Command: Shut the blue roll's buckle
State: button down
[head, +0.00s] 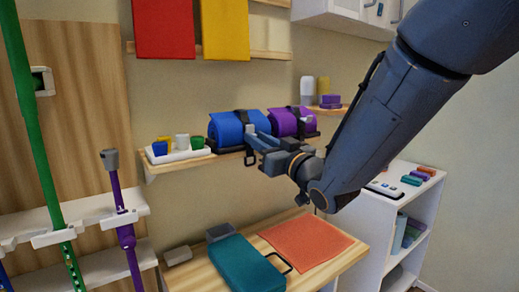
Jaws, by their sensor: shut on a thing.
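The blue roll (225,129) lies on a wooden wall shelf with a dark strap (242,117) around it. My gripper (252,148) is at the front of the roll, at its strap. It is shut on what appears to be the roll's buckle. The fingers cover the buckle, so I cannot tell how its parts sit. My arm comes in from the upper right.
A purple roll (292,122) lies close on the right of the blue one. A white tray (180,155) with small coloured cups stands on the left. Below, a table (335,262) bears a teal case (245,265) and an orange mat (306,243).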

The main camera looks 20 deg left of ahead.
dwell(0.4)
jog(key=c, duration=1.6)
grip_release()
jog(key=shift+o, duration=0.2)
jog(key=b+v, duration=0.2)
jog(key=v, duration=0.5)
jog(key=shift+s+d, duration=0.2)
jog(key=shift+d, duration=0.1)
jog(key=shift+f, duration=0.2)
